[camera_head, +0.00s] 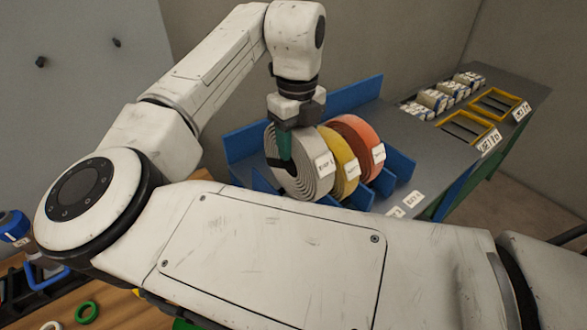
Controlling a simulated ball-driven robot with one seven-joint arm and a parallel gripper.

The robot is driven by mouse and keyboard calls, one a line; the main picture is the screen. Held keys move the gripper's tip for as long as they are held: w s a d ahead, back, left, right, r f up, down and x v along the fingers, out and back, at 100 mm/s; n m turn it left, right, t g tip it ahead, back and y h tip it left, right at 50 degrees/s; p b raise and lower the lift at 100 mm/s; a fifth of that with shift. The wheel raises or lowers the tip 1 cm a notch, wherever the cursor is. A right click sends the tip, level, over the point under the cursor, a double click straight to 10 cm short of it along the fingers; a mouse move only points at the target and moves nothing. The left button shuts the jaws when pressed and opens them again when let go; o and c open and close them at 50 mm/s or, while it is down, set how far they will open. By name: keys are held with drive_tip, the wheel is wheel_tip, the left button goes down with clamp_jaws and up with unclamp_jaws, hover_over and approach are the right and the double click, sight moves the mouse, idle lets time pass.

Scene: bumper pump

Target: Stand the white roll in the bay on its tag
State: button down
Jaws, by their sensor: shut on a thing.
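The white roll (312,181) is a large coiled disc with a white label on its right side. It stands upright on edge at the left end of a row of rolls at the blue-walled bays (398,164). My gripper (284,147) comes down from above and is shut on the roll's upper left part. The roll's lower edge and the bay floor under it are hidden by my arm, so I cannot tell whether it touches the floor or covers a tag.
A yellow roll (346,176) and an orange roll (369,142) stand close to its right. White tags (413,199) lie on the grey shelf (437,153). Yellow frames (466,126) and small boxes (432,99) are farther back. My arm covers the foreground.

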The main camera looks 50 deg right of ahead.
drive_tip(key=shift+f+p, duration=0.45)
drive_tip(key=shift+f, duration=2.6)
drive_tip(key=shift+c, duration=2.2)
unclamp_jaws()
wheel_tip(320, 180, up, 12)
drive_tip(key=shift+r+b, duration=0.1)
drive_tip(key=shift+b, duration=0.95)
